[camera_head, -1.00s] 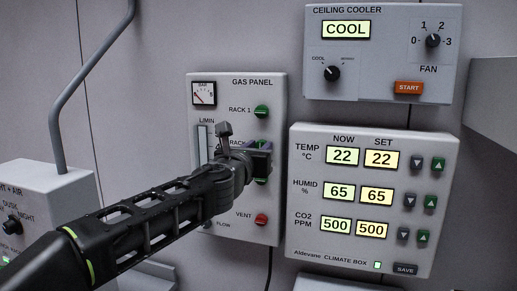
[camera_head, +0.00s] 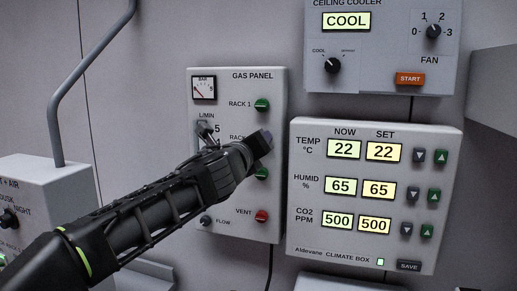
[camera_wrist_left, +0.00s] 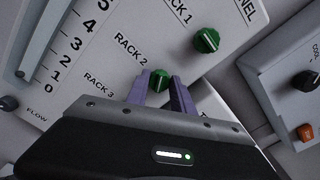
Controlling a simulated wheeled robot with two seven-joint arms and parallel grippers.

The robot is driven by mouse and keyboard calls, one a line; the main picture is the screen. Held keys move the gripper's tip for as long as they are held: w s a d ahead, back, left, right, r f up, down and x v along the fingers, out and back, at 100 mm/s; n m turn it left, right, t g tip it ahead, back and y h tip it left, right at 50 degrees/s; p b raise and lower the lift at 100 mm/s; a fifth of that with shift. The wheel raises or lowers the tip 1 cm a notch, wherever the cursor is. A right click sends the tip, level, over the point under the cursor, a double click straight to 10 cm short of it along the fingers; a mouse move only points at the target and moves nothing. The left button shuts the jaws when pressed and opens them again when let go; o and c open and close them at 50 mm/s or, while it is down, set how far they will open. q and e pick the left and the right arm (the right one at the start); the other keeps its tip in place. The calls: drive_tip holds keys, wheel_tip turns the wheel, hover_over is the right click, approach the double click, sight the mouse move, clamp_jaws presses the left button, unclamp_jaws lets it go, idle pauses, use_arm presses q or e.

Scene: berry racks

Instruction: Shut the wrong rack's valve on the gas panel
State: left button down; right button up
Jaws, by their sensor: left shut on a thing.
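The grey gas panel (camera_head: 235,83) is on the wall, with green valve knobs labelled by rack. The RACK 1 knob (camera_head: 262,105) is above my left gripper (camera_head: 265,141); the RACK 3 knob (camera_head: 262,174) is just below it. In the head view my left gripper covers the RACK 2 knob. In the left wrist view my left gripper (camera_wrist_left: 162,88) has its purple fingers shut on the RACK 2 knob (camera_wrist_left: 158,79), in line with its label. The RACK 1 knob (camera_wrist_left: 206,40) is free. The RACK 3 knob is hidden there. My right gripper is not in view.
A red VENT knob (camera_head: 261,216) and a small FLOW knob (camera_head: 206,221) are low on the panel. The climate box (camera_head: 310,232) is close on the right, with the ceiling cooler (camera_head: 384,78) above it. A grey box (camera_head: 50,178) with a pipe stands left.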

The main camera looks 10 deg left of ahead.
use_arm(q)
drive_tip(key=shift+a+f+n+b, duration=0.1)
drive_tip(key=shift+n+b, duration=1.35)
drive_tip(key=shift+n, duration=1.35)
drive_tip(key=shift+f+n+b, duration=0.1)
drive_tip(key=shift+n+b, duration=1.3)
drive_tip(key=shift+n, duration=1.4)
drive_tip(key=c, duration=1.1)
unclamp_jaws()
drive_tip(key=shift+r, duration=0.1)
